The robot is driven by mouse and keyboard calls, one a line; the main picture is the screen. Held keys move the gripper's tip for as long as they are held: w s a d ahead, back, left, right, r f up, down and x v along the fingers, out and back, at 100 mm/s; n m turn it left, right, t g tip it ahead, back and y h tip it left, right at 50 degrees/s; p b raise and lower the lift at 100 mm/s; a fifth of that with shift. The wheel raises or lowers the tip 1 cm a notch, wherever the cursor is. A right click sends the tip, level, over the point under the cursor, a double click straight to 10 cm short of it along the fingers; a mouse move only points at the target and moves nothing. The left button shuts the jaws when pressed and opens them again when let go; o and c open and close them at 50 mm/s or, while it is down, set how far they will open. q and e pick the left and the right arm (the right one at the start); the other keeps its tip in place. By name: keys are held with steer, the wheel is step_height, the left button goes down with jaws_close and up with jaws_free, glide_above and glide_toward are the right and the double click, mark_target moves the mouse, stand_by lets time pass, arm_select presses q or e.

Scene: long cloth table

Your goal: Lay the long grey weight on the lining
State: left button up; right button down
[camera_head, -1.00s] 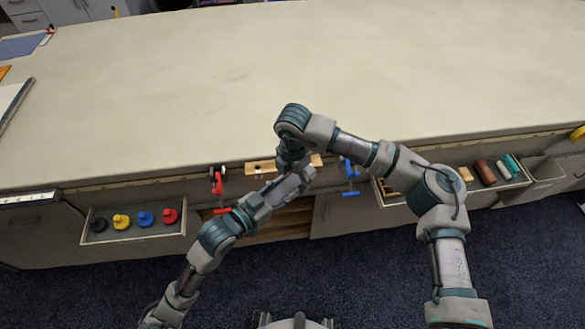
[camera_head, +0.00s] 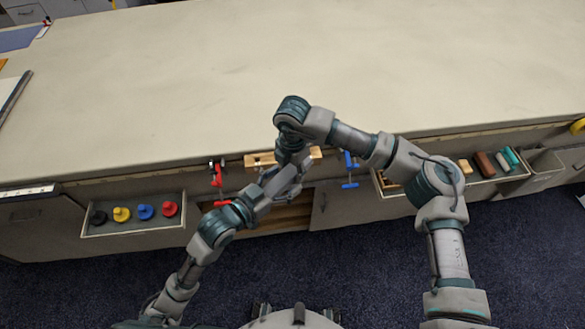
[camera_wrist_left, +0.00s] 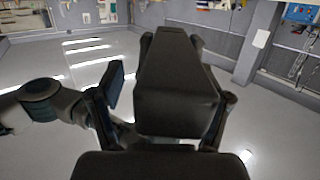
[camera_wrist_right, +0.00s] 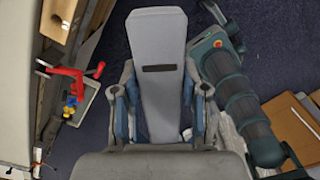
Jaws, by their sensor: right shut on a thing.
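The long grey weight (camera_wrist_right: 158,60) stands lengthwise between the fingers of my right gripper (camera_wrist_right: 160,108) in the right wrist view. It is a pale grey bar with a dark slot, and the right gripper is shut on it. In the left wrist view a dark block (camera_wrist_left: 176,95), apparently the shaded weight, lies between the fingers of my left gripper (camera_wrist_left: 166,105). The left finger pad stands apart from it, so that gripper looks open around it. In the head view both grippers meet before the table front, and the weight is hard to separate from them. I cannot identify the lining.
The long cloth table (camera_head: 200,90) has a wide clear top. An open drawer (camera_head: 135,229) at left holds black, yellow, blue and red knobs. A right drawer (camera_head: 500,184) holds several blocks. Red (camera_head: 217,178) and blue clamps (camera_head: 349,168) hang on the front edge.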

arm_select(q)
steer(key=shift+r, duration=0.1)
steer(key=shift+s+a+r+h, duration=0.1)
steer(key=shift+a+r+h, duration=0.05)
steer(key=shift+a+h, duration=0.25)
steer(key=s+a+r+n+t+h, duration=0.15)
steer(key=a+r, duration=0.25)
steer(key=a, duration=0.4)
steer(key=w+a+f+n+g+y, duration=0.1)
steer(key=a+f+n+g+y, duration=0.2)
steer(key=f, duration=1.3)
steer(key=a+f+n+g+y, duration=0.15)
steer(key=f+y, duration=0.25)
steer(key=f, duration=1.2)
steer(key=s+a+f+n+g+y, duration=0.1)
steer(key=s+f, duration=0.3)
steer(key=f, duration=0.4)
steer(key=s+a+f+g+y, duration=0.1)
steer(key=s+f+g+y, duration=0.1)
steer(key=s+f, duration=0.45)
steer(key=s+f+m+g+y, duration=0.1)
steer(key=s+f+g, duration=0.3)
steer(key=s+f, duration=1.1)
steer(key=shift+s+f+g+y, duration=0.2)
steer(key=shift+s+g+y, duration=0.2)
steer(key=shift+s+y, duration=0.35)
